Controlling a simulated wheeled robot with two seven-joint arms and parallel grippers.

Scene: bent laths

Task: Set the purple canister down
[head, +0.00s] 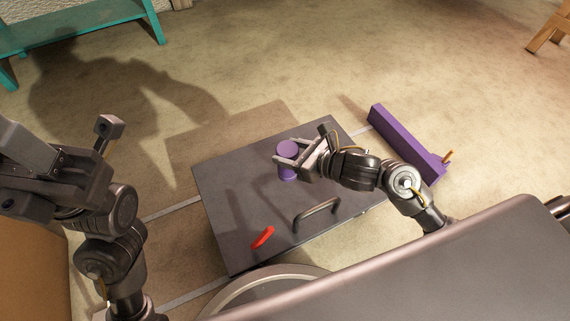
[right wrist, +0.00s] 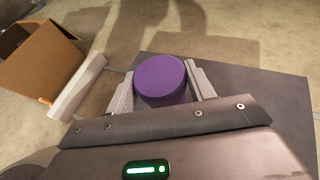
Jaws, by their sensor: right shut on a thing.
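The purple canister (head: 288,149) is upright over the dark grey top (head: 230,178) of a low box-like unit, towards its far side. My right gripper (head: 289,160) is shut on the canister, with one finger on each side. In the right wrist view the canister (right wrist: 161,80) sits between the two pale fingers (right wrist: 161,88). I cannot tell whether its base touches the grey top. My left gripper (head: 50,165) is at the left, away from the canister; its finger opening is not clear.
A grey bar handle (head: 318,208) and a red piece (head: 263,237) are on the near part of the top. A purple beam (head: 400,138) lies to the right. An open cardboard box (right wrist: 42,62) stands at the left. A teal bench (head: 80,28) is far back.

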